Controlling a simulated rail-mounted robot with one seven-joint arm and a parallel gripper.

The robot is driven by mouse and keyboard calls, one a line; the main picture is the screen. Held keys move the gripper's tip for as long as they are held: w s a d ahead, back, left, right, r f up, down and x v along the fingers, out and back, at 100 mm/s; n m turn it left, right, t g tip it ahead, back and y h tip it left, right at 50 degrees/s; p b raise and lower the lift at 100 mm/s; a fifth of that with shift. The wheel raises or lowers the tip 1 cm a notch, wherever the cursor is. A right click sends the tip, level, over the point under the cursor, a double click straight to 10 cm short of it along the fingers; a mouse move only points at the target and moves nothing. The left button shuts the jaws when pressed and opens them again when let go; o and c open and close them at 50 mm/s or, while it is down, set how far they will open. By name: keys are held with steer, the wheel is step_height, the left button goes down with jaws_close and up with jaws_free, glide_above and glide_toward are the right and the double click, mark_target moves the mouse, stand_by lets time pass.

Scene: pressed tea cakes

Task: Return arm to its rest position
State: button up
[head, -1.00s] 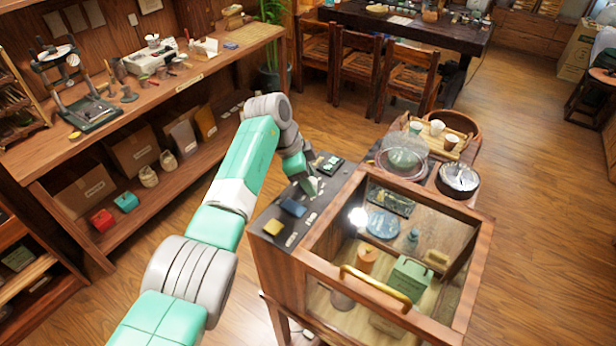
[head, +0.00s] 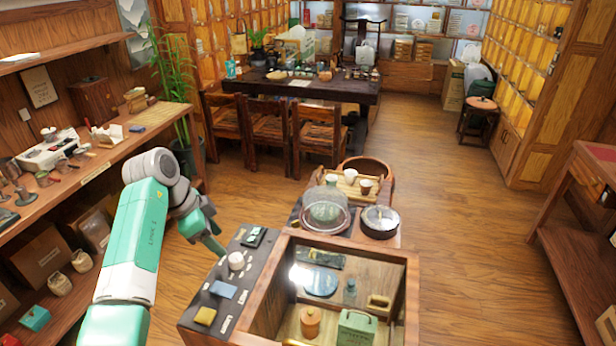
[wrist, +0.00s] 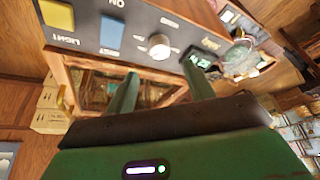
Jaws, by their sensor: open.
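My green arm reaches up the left of the head view, and my gripper (head: 216,246) hangs at its end just above and left of the control panel (head: 208,285). In the wrist view both green fingers of my gripper (wrist: 160,70) are apart with nothing between them. The panel's white round knob (head: 236,260) stands clear of the fingers; it also shows in the wrist view (wrist: 159,46).
A wooden display case (head: 412,300) stands right of the panel. Behind it are a glass dome (head: 326,205), a round metal-rimmed dish (head: 380,222) and a tray with cups (head: 352,184). A wooden shelf counter (head: 110,155) runs along the left. Open floor (head: 480,240) lies right.

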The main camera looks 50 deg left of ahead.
steer(key=w+d+r+t+y, duration=0.1)
steer(key=w+d+r+t, duration=0.15)
steer(key=w+d, duration=0.45)
steer(key=w+d+r+t+y, duration=0.1)
steer(key=w+d+r+y, duration=0.15)
steer(key=w+d, duration=0.45)
steer(key=w+d+r+n+t, duration=0.1)
steer(key=w+d+r+t, duration=0.3)
steer(key=d+r, duration=0.55)
steer(key=w+d+r+n+t, duration=0.1)
steer(key=w+d+r+t, duration=0.4)
steer(key=d, duration=0.7)
steer(key=s+d+r+n+t+h, duration=0.1)
steer(key=s+d+r+t, duration=0.3)
steer(key=s+d+r, duration=0.55)
steer(key=s+d+r+n+t+h, duration=0.1)
steer(key=s+d+r+t, duration=0.3)
steer(key=s+d+r, duration=0.55)
steer(key=s+r+p, duration=0.3)
steer(key=r+p, duration=1.5)
steer(key=p, duration=0.2)
steer(key=shift+a, duration=0.25)
